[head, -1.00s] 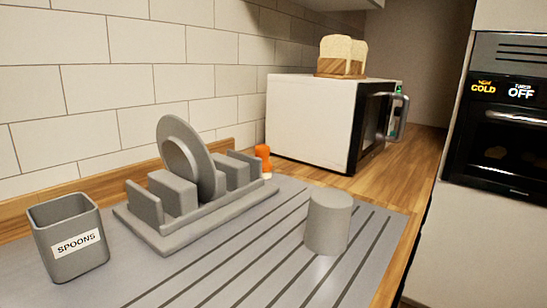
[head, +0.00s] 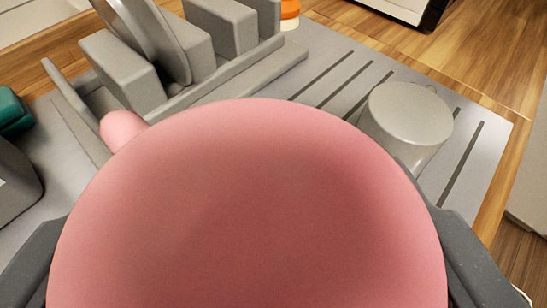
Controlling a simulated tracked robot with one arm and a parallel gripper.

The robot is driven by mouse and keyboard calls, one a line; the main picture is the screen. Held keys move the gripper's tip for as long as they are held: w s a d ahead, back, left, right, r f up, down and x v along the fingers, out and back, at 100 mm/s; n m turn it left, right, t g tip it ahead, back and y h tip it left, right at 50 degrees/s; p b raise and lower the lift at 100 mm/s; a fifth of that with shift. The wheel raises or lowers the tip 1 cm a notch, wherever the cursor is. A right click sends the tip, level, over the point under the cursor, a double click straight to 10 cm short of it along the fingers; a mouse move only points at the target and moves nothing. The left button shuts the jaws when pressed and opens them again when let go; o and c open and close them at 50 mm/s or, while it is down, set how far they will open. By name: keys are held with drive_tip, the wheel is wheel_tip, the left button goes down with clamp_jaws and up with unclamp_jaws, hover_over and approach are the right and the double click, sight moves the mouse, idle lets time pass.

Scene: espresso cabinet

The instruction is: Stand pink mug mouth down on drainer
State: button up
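The pink mug (head: 250,200) fills the lower middle of the head view, very close to the camera. Its round closed base seems to face me and its handle (head: 120,129) sticks out at the upper left. My gripper (head: 250,250) has a dark finger on each side of the mug and is shut on it. The grey ribbed drainer (head: 334,68) lies behind and below the mug. The mug hides much of the drainer, and I cannot see its mouth or whether it touches the surface.
A grey upturned cup (head: 409,115) stands on the drainer to the right. A grey rack (head: 225,75) with a plate (head: 150,35) stands at the upper left. A grey container (head: 15,185) and a green object (head: 12,110) are at the left edge. Bare ribs show between rack and cup.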

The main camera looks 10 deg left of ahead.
wheel_tip(320, 180, down, 2)
drive_tip(key=shift+w+a+f+b, duration=0.1)
drive_tip(key=shift+f+b, duration=0.05)
drive_tip(key=shift+b, duration=0.7)
drive_tip(key=shift+f+b, duration=2.6)
drive_tip(key=shift+f, duration=1.2)
drive_tip(key=shift+f, duration=0.3)
drive_tip(key=o, duration=1.3)
drive_tip(key=shift+c, duration=0.2)
drive_tip(key=shift+s, duration=0.2)
drive_tip(key=b+v, duration=0.1)
drive_tip(key=v, duration=1.2)
drive_tip(key=shift+s+r+b, duration=0.15)
drive_tip(key=shift+b, duration=0.15)
